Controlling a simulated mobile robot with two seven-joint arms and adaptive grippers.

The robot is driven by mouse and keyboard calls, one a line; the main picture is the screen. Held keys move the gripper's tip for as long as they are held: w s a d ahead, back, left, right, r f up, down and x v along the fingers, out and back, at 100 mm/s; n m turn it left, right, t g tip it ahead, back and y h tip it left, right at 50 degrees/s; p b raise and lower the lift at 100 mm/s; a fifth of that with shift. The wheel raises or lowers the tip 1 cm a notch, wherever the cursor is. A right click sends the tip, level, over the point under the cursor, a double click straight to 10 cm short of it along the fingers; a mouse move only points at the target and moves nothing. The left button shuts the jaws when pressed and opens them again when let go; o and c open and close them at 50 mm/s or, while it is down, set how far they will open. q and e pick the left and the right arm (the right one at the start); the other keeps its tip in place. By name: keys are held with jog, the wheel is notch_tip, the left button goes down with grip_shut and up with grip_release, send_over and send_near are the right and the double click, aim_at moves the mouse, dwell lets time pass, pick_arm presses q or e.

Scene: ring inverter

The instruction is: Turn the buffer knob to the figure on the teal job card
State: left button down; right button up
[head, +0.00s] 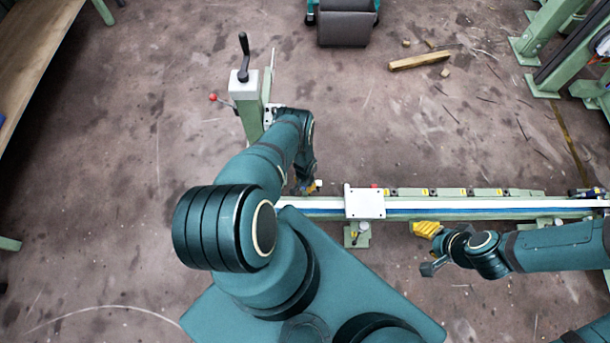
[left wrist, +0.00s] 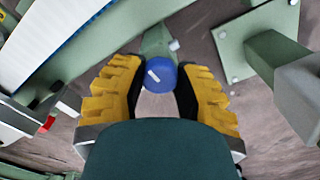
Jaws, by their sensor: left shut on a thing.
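The buffer knob (left wrist: 165,84) is round and blue with a short white mark on its face, slanted in the left wrist view. It sits on a pale green post. My left gripper (left wrist: 158,72) has its yellow fingers on either side of the knob and is shut on it. In the head view my left gripper (head: 308,187) is mostly hidden by my arm, and the knob is not seen. My right gripper (head: 426,229), with yellow fingers, is in front of the long rail; its opening cannot be made out. I see no teal job card and no readable figure.
A long green rail (head: 455,203) with a white and blue strip runs across, carrying a white block (head: 364,202). A green post with a black crank (head: 244,58) stands beyond my left arm. A wood offcut (head: 418,61) lies on the floor. A workbench (head: 30,50) is far left.

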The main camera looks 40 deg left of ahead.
pick_arm(q)
jog(key=c, duration=0.6)
grip_release()
notch_tip(320, 180, up, 12)
jog(key=shift+d, duration=0.1)
dwell(0.5)
